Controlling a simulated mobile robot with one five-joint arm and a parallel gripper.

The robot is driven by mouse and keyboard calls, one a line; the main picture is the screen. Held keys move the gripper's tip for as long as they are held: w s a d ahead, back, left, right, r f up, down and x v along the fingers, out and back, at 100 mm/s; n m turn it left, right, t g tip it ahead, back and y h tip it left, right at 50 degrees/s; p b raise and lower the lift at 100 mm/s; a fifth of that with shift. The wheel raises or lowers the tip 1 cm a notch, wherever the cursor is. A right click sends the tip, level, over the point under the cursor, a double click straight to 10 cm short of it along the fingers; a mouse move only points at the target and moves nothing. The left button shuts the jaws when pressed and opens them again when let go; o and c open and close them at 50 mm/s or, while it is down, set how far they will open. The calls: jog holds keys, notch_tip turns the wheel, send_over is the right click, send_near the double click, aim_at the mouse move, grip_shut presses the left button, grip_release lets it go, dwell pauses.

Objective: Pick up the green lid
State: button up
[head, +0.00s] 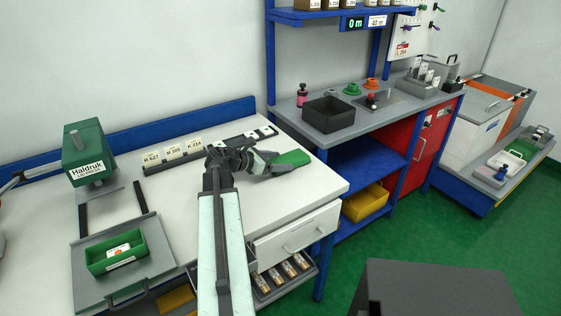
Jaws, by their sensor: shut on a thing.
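The green lid (291,158) is a flat green piece at the end of my arm, over the right part of the white workbench. My gripper (270,161) is shut on its left end. The lid points to the right, away from my wrist. I cannot tell from this view whether it touches the bench top or is held just above it. The fingers partly hide its near end.
A green bin (117,262) with small things inside stands on a grey plate at the left. A green Haldruk press (84,154) stands behind it. A labelled black rail (172,160) lies along the back. The bench's front right (290,195) is clear.

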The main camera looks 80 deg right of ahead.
notch_tip(320, 180, up, 10)
jog(key=p, duration=0.8)
jog(key=shift+f+p, duration=0.2)
jog(key=shift+p, duration=0.15)
jog(key=shift+f, duration=0.1)
